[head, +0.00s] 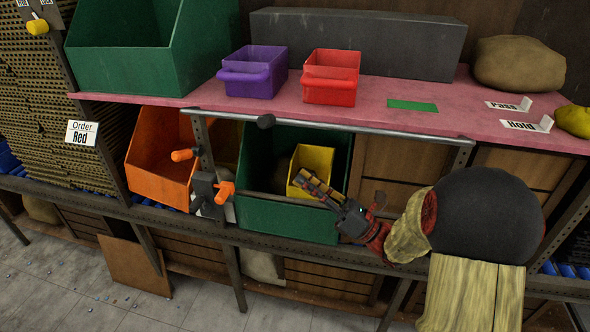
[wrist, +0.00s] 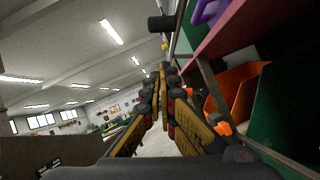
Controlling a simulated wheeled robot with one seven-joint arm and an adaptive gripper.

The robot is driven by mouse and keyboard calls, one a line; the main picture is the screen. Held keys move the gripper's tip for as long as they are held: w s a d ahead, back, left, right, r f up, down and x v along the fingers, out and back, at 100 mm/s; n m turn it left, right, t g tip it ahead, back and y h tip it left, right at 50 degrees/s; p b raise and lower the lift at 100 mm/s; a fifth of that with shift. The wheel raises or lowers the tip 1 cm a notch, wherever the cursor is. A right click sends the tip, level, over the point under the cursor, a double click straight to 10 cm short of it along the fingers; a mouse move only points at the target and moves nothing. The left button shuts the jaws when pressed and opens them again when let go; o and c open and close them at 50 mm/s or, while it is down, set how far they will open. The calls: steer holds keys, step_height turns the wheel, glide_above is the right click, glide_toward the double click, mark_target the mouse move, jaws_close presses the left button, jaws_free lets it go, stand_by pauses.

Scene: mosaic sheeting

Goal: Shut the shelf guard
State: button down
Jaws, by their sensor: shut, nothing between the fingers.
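A dark cylinder like that knob (wrist: 161,23) also shows at the top of the wrist view. My gripper (head: 300,178) is shut and empty, in front of the green bin and below the rail, apart from the knob. Its closed fingertips also show in the wrist view (wrist: 163,70). Whether the guard is latched I cannot tell.
The pink shelf (head: 450,115) carries a purple bin (head: 252,72) and a red bin (head: 331,77). Below stand an orange bin (head: 160,160), a large green bin (head: 290,220) and a yellow bin (head: 316,160). Orange-handled clamps (head: 224,191) stick out at left.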

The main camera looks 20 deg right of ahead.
steer(key=d+r+b+x, duration=0.1)
steer(key=r+b+x, duration=0.1)
steer(key=x, duration=0.9)
steer(key=shift+d+r, duration=0.2)
steer(key=shift+r, duration=0.1)
steer(key=shift+r+m+p, duration=0.3)
steer(key=shift+m+p, duration=0.1)
steer(key=shift+p, duration=0.6)
